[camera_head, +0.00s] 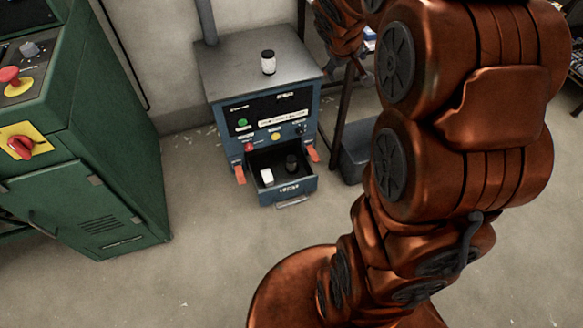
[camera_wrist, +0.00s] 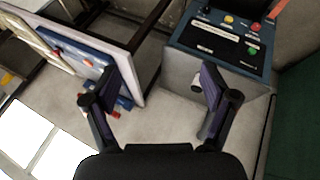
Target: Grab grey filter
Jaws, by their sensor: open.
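A dark grey cylinder (camera_head: 291,163), which looks like the grey filter, stands in the open drawer (camera_head: 283,190) of the blue machine in the head view. A white cylinder with a dark top (camera_head: 268,62) stands on top of the machine. In the wrist view, a small white and dark item (camera_wrist: 197,82), likely that cylinder, is partly hidden by my right finger. My gripper (camera_wrist: 158,80) is open with nothing between its fingers. It is up beside the machine, away from the drawer.
The blue machine (camera_head: 258,110) has orange handles beside its drawer. A green cabinet (camera_head: 110,170) with a red button stands to the left. A rack (camera_wrist: 125,50) stands next to the machine, with a dark bin (camera_head: 355,165) by it. The floor in front is clear.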

